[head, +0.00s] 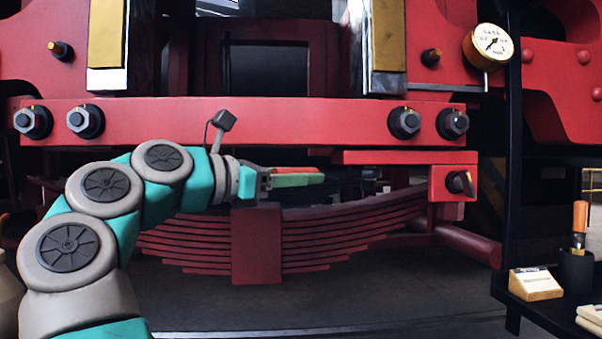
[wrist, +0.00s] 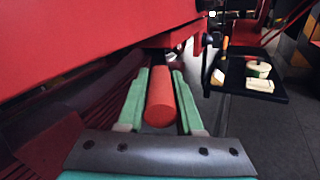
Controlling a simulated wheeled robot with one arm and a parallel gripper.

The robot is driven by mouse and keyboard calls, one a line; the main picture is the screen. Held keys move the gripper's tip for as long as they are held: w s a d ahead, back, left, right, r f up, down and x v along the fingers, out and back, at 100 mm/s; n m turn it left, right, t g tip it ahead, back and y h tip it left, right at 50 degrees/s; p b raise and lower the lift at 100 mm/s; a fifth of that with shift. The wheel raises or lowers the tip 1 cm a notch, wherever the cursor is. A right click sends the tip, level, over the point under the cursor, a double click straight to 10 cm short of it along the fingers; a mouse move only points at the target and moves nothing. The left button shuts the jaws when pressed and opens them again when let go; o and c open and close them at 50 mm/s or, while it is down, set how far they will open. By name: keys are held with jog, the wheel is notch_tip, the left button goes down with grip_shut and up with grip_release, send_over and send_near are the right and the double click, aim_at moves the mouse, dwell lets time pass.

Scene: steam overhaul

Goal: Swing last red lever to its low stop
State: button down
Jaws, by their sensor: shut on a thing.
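The red lever shows as a round red bar (wrist: 161,100) in the wrist view, its near end facing the camera. It lies lengthwise between the two green fingers of my gripper (wrist: 160,74), which are shut on it. In the head view my gripper (head: 318,177) reaches in from the left, roughly level, just below the long red beam. A strip of the red lever (head: 297,170) shows along its top finger. The lever's far end and pivot are hidden or too dark to make out.
The red beam (head: 250,122) with dark bolts runs just above my gripper. A red leaf spring (head: 255,250) lies close below. A red bracket (head: 450,185) stands to the right. A gauge (head: 490,43) hangs upper right. A dark shelf (head: 550,308) with small items is at lower right.

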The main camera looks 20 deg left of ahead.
jog(key=shift+a, duration=0.15)
jog(key=c, duration=0.6)
grip_release()
jog(key=shift+w, duration=0.1)
jog(key=p+v, duration=0.1)
jog(key=v, duration=0.7)
